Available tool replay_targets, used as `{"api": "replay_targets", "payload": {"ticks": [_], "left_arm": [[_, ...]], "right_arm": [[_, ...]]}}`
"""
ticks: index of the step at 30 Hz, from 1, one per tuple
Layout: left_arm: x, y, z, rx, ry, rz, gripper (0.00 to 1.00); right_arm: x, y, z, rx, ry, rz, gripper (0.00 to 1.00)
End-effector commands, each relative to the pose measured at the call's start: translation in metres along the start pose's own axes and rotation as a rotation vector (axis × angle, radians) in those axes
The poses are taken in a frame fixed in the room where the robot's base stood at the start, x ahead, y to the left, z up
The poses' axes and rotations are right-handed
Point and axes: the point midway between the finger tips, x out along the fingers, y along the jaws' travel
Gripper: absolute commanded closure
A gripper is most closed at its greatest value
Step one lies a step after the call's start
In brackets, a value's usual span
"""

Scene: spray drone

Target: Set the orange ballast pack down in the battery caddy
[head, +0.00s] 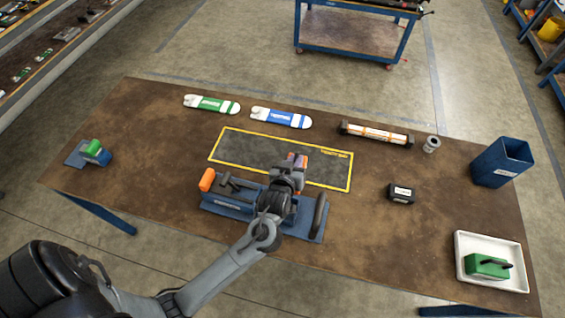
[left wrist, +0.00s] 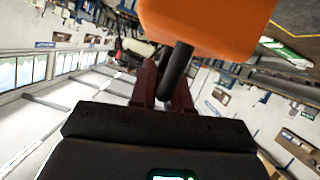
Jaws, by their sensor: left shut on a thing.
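The orange ballast pack (left wrist: 205,22) fills the top of the left wrist view, with a black handle below it. My left gripper (left wrist: 166,85) is shut on that handle. In the head view the gripper (head: 289,174) is above the bench, near the yellow-outlined area, and mostly covers the pack (head: 300,160). No readable label names the battery caddy. A white tray (head: 462,245) at the right front corner holds a green pack (head: 484,266) with a black handle and may be it. My right gripper is not in view.
A blue fixture (head: 225,207) with an orange end block (head: 207,179) stands below my left gripper. Bare bench lies between fixture and tray.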

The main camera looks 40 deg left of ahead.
Motion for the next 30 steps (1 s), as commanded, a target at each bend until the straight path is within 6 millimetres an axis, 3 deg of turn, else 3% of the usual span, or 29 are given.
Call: {"api": "replay_targets", "payload": {"ticks": [1, 3, 14, 20, 30], "left_arm": [[0.009, 0.002, 0.009, -0.004, 0.008, 0.002, 1.00], [0.016, 0.006, 0.011, -0.005, 0.008, 0.001, 1.00], [0.032, 0.012, 0.010, -0.002, 0.007, -0.001, 1.00], [0.046, -0.012, 0.015, 0.003, 0.006, -0.004, 1.00], [0.079, -0.074, 0.028, 0.003, 0.007, -0.003, 1.00]], "right_arm": [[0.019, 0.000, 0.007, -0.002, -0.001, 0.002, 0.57], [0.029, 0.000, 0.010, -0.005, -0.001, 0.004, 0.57], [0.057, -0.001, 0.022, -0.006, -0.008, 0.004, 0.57], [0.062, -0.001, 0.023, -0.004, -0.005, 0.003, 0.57], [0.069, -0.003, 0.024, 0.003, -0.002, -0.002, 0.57]]}}
